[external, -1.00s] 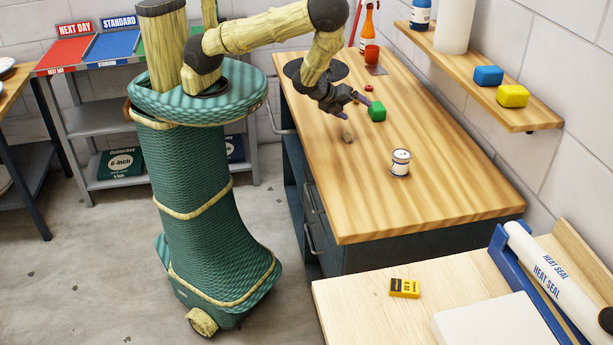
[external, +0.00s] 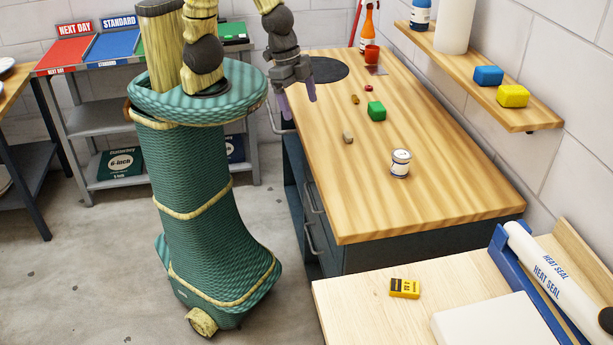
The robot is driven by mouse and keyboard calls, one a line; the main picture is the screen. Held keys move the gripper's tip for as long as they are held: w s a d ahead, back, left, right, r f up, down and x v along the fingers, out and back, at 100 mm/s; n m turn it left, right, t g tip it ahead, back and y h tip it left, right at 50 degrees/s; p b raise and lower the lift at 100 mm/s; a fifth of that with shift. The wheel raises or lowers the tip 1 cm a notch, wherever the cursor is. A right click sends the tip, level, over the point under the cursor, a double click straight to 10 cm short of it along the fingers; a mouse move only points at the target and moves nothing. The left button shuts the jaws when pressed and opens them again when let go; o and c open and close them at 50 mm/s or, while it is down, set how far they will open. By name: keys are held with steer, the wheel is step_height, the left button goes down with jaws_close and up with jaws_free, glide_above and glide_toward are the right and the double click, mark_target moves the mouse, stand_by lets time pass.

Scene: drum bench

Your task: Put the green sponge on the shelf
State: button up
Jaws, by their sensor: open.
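The green sponge (external: 377,111), a small green block, lies on the wooden bench top (external: 420,180). The shelf (external: 470,75) is a wooden board on the right wall above the bench. A blue sponge (external: 488,75) and a yellow sponge (external: 513,96) sit on its near part. My gripper (external: 299,105) is open and empty, fingers pointing down, over the bench's left edge. It is to the left of the green sponge and apart from it.
A white tin (external: 400,163), a small tan piece (external: 348,137), a brown piece (external: 355,99) and a red piece (external: 368,88) lie near the sponge. An orange bottle (external: 367,28) and red cup (external: 372,55) stand behind. A white roll (external: 455,25) and blue-labelled bottle (external: 421,15) occupy the shelf's far part.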

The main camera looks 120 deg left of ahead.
steer(key=shift+s+d+r+n+g, duration=0.3)
steer(key=shift+s+d+r, duration=0.55)
steer(key=shift+s+d, duration=0.1)
steer(key=shift+o, duration=0.5)
steer(key=shift+a, duration=0.1)
